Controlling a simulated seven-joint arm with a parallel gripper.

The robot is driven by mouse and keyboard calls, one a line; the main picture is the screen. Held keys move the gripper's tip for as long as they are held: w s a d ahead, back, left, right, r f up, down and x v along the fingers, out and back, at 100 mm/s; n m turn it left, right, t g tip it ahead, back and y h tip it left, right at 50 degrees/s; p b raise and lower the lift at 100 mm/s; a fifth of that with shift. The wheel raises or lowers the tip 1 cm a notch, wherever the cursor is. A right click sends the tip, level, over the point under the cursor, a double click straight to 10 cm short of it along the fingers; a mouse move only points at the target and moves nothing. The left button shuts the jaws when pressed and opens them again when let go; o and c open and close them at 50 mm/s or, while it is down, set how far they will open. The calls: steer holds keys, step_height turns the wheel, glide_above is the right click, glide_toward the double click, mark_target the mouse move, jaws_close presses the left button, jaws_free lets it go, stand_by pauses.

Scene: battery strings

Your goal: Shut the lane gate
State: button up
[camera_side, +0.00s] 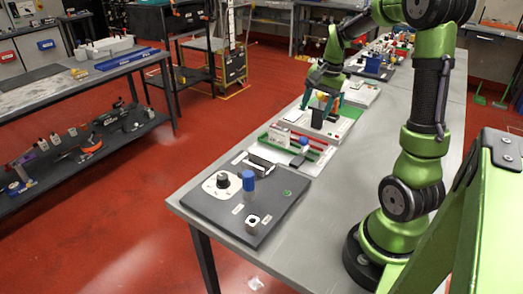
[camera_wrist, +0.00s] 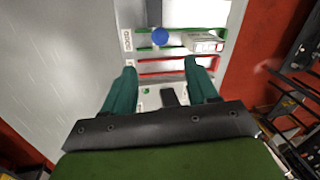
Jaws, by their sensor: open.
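The lane board (camera_side: 318,160) lies on the grey table with a green strip and a red strip, and it also shows in the wrist view (camera_wrist: 180,55). A white printed box (camera_wrist: 205,42) and a round blue-topped piece (camera_wrist: 160,37) sit at its green strip. I cannot tell for certain which part is the gate. My gripper (camera_side: 323,102) is open above the board behind the lanes, fingers spread around a dark upright block (camera_side: 318,118). That block appears between the fingers (camera_wrist: 162,80) in the wrist view; contact cannot be told.
A dark board (camera_side: 265,220) at the table's near end carries a black knob (camera_side: 223,181), a blue-topped cylinder (camera_side: 248,181) and a metal bracket. More equipment stands farther along the table. The grey tabletop (camera_side: 310,235) right of the dark board is clear.

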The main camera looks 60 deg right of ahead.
steer(key=r, duration=0.2)
steer(key=s+r, duration=0.1)
steer(key=r, duration=0.2)
steer(key=shift+d+r, duration=0.1)
steer(key=shift+r, duration=0.15)
steer(key=s+a+r+n+t, duration=0.1)
steer(key=a+n, duration=0.5)
steer(key=a, duration=0.7)
steer(key=s+a+r+n+t+y, duration=0.1)
steer(key=s+a+n+t, duration=0.3)
steer(key=a, duration=1)
steer(key=shift+s+n+y, duration=0.15)
steer(key=shift+n+y, duration=0.15)
steer(key=shift+n, duration=0.6)
steer(key=shift+a, duration=0.1)
